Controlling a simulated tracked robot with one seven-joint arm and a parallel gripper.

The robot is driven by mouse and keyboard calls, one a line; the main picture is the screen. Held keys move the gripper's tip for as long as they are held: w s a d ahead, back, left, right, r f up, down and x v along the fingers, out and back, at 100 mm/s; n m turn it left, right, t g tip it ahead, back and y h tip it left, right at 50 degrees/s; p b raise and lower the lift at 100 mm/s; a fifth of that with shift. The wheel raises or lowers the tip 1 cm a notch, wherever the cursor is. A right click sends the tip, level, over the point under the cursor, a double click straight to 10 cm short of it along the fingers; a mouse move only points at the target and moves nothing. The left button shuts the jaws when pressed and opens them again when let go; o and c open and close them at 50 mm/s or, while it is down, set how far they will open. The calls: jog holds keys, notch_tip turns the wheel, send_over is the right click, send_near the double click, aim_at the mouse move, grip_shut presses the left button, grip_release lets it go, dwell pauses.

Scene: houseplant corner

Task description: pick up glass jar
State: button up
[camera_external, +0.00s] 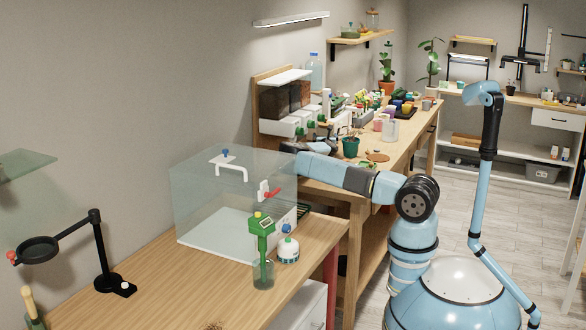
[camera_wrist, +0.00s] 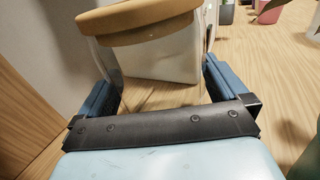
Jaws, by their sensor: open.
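The glass jar (camera_wrist: 140,24) has a thick tan lid and a clear body through which the wood surface shows. In the wrist view it stands between the two blue-grey fingers of my gripper (camera_wrist: 157,76). The fingers are apart, with a gap visible at the right finger; contact on the left side is hard to tell. In the external view my gripper (camera_external: 292,147) reaches left over the wooden bench, near the back corner of a clear tank. I cannot make out this jar there.
The clear tank (camera_external: 205,195) stands on the near bench, close to my gripper. White dispensers (camera_external: 287,127) stand behind it. A green pot (camera_external: 350,147) and several cups and pots crowd the bench to the right. In the wrist view a pink pot (camera_wrist: 269,10) stands at upper right.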

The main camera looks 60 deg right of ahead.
jog(key=c, duration=1)
